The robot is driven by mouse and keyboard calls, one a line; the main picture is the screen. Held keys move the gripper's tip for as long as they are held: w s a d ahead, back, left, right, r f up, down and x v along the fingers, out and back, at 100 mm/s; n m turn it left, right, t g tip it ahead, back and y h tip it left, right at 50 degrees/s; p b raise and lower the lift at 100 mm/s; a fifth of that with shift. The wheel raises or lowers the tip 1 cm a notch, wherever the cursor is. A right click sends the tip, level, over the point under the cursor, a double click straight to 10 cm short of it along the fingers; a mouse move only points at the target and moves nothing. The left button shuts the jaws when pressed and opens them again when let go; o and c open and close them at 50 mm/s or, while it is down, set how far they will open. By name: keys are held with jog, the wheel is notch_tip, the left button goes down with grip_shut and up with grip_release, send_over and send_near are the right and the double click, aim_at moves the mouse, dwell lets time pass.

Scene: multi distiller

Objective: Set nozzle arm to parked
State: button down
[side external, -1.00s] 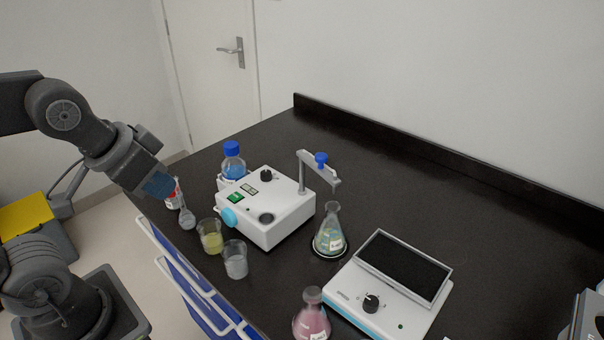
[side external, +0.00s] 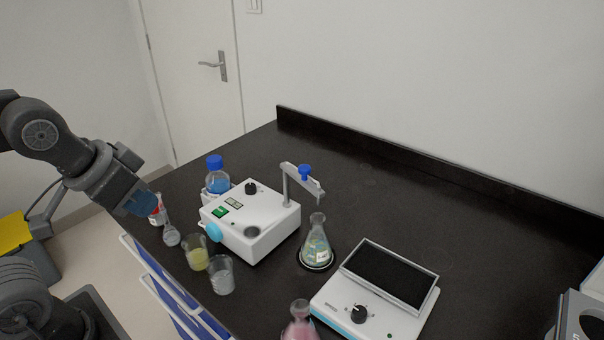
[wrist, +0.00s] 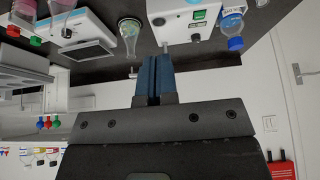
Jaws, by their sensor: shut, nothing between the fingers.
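The arm's free end points right and toward the front, appearing just above the mouth of a conical flask (side external: 317,248). My gripper (side external: 141,204) is at the left, near the table's left edge, well away from the nozzle arm. In the wrist view its blue fingers (wrist: 155,62) are together and empty. The distiller's white front (wrist: 190,22) shows beyond them.
A blue-capped bottle (side external: 216,182) stands behind the distiller's left. A yellow beaker (side external: 197,257), a clear beaker (side external: 222,278) and a small flask (side external: 171,238) stand in front. A white device with a dark screen (side external: 390,276) is at right. The table's back is clear.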

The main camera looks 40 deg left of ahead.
jog(key=c, duration=1.7)
grip_release()
jog(key=shift+c, duration=0.2)
jog(key=o, duration=0.6)
jog(key=shift+m+g, duration=0.6)
jog(key=shift+m, duration=0.1)
jog(key=w+r, duration=0.4)
jog(key=w+d+r, duration=0.1)
jog(key=w+r, duration=0.1)
jog(key=shift+w+r, duration=0.2)
jog(key=shift+w, duration=0.05)
jog(key=shift+o, duration=1.2)
jog(key=w+d+r+m+g, duration=0.1)
jog(key=w+r, duration=0.3)
jog(key=w, duration=0.4)
jog(key=shift+w+d+r+m+g, duration=0.2)
jog(key=shift+d+m+g, duration=0.1)
jog(key=shift+d, duration=0.15)
jog(key=m+g, duration=0.3)
send_over(304, 167)
jog(key=f, duration=0.1)
notch_tip(304, 167, down, 14)
jog(key=shift+r, duration=0.1)
jog(key=shift+c, duration=0.2)
grip_shut()
